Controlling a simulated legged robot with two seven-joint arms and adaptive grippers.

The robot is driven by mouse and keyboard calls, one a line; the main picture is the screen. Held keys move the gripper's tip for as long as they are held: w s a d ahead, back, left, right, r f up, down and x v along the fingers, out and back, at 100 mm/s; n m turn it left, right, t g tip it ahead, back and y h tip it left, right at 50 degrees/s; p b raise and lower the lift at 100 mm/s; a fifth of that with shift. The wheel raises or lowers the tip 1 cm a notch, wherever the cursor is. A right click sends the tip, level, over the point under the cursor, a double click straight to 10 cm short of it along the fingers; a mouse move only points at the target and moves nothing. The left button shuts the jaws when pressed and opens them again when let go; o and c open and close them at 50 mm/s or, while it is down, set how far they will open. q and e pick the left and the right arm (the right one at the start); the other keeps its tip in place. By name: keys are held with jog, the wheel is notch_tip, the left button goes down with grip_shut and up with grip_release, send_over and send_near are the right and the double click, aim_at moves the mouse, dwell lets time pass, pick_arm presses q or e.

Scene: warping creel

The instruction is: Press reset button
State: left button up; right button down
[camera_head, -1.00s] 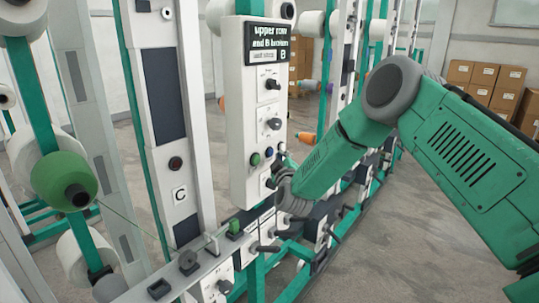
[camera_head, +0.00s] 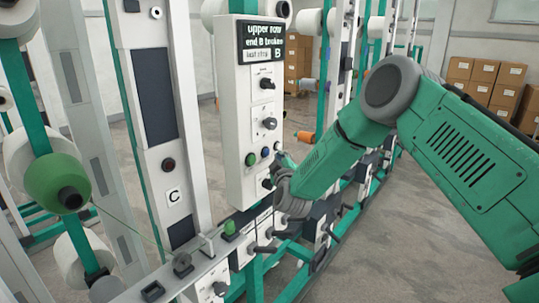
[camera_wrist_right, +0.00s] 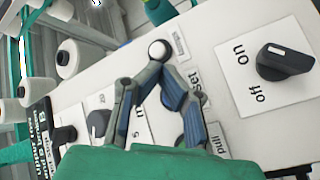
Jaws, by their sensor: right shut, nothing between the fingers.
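The white control box (camera_head: 235,110) stands upright left of my right arm in the head view. On its lower front are a green button (camera_head: 251,160) and a blue button (camera_head: 265,153). My right gripper (camera_head: 282,162) is at the box's lower right, its fingers small and partly hidden there. In the right wrist view the right gripper (camera_wrist_right: 160,76) is shut and empty, over the panel. A round white button (camera_wrist_right: 159,50) lies just beyond its tips; contact cannot be told. A label ending in "set" (camera_wrist_right: 196,80) is partly covered by the right finger. My left gripper is out of view.
A black on/off knob (camera_wrist_right: 285,61) is on the panel at the right of the wrist view. Rotary knobs (camera_head: 268,123) sit above the buttons. Creel posts, a green yarn bobbin (camera_head: 57,183) and a rail stand close at left. Cardboard boxes (camera_head: 485,80) are far back.

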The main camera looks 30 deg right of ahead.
aim_at(269, 151)
jog(key=shift+d, duration=0.1)
jog(key=a, duration=0.2)
jog(key=a+r, duration=0.1)
jog(key=shift+w+a, duration=0.25)
jog(key=shift+a, duration=0.05)
jog(key=shift+w+a+r, duration=0.1)
jog(key=shift+a+r, duration=0.05)
jog(key=shift+a, duration=0.3)
jog(key=shift+d, duration=0.55)
jog(key=shift+d+f, duration=0.4)
jog(key=shift+d, duration=0.4)
jog(key=shift+w+a+r, duration=0.2)
jog(key=shift+a, duration=0.55)
jog(key=shift+w+a+r, duration=0.1)
jog(key=shift+a+r, duration=0.1)
jog(key=shift+a, duration=0.35)
jog(key=shift+d+f, duration=0.15)
jog(key=shift+d, duration=0.45)
jog(key=shift+d+f, duration=0.15)
jog(key=shift+d, duration=0.2)
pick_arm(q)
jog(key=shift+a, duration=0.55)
pick_arm(e)
jog(key=shift+s+a, duration=0.15)
jog(key=shift+s, duration=0.5)
